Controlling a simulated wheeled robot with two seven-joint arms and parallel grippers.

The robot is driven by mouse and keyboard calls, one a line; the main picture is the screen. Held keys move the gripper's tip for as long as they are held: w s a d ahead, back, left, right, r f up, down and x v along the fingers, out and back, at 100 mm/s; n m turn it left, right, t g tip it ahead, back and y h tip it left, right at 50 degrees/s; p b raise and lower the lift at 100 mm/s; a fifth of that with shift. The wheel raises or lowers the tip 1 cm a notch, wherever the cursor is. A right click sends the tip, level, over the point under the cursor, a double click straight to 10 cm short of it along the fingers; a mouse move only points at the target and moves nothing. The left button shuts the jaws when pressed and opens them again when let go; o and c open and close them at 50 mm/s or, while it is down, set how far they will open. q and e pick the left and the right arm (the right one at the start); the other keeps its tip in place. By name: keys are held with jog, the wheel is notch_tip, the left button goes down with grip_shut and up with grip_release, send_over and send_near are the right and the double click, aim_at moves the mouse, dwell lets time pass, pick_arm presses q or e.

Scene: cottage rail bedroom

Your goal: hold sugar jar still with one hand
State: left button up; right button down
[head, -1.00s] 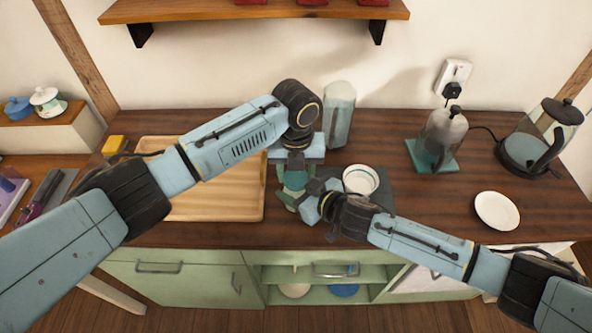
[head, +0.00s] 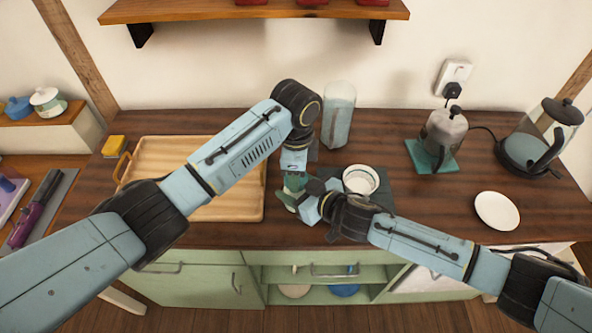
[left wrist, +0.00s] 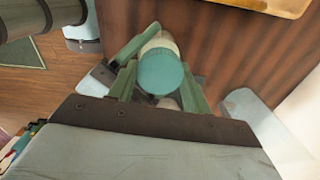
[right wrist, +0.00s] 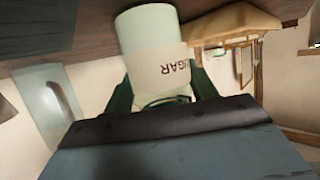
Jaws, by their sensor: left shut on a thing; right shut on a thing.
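The sugar jar (right wrist: 150,50) is pale, with a label reading SUGAR that appears upside down in the right wrist view. My right gripper (right wrist: 162,92) is shut on its body from the side. The jar's round teal lid (left wrist: 163,72) shows in the left wrist view, with the pale body behind it. My left gripper (left wrist: 158,88) is shut on the lid from above, one finger on each side. In the head view my left gripper (head: 293,180) and my right gripper (head: 308,200) meet at the jar and hide most of it. I cannot tell whether the lid sits tight.
A wooden tray (head: 235,207) lies left of the grippers. A white bowl (head: 361,180) stands close on the right and a tall clear container (head: 338,115) behind.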

dwell(0.3)
pick_arm(q)
jog(key=o, duration=1.1)
jog(key=shift+r, duration=2.3)
jog(key=shift+c, duration=0.4)
jog(key=m, duration=0.2)
jog(key=r+m, duration=0.1)
jog(key=m, duration=0.2)
jog(key=shift+r+m, duration=0.4)
jog(key=m, duration=0.2)
jog(key=r+m, duration=0.1)
jog(key=m, duration=0.3)
jog(key=shift+r, duration=0.25)
jog(key=shift+m, duration=0.3)
jog(key=shift+f, duration=3.95)
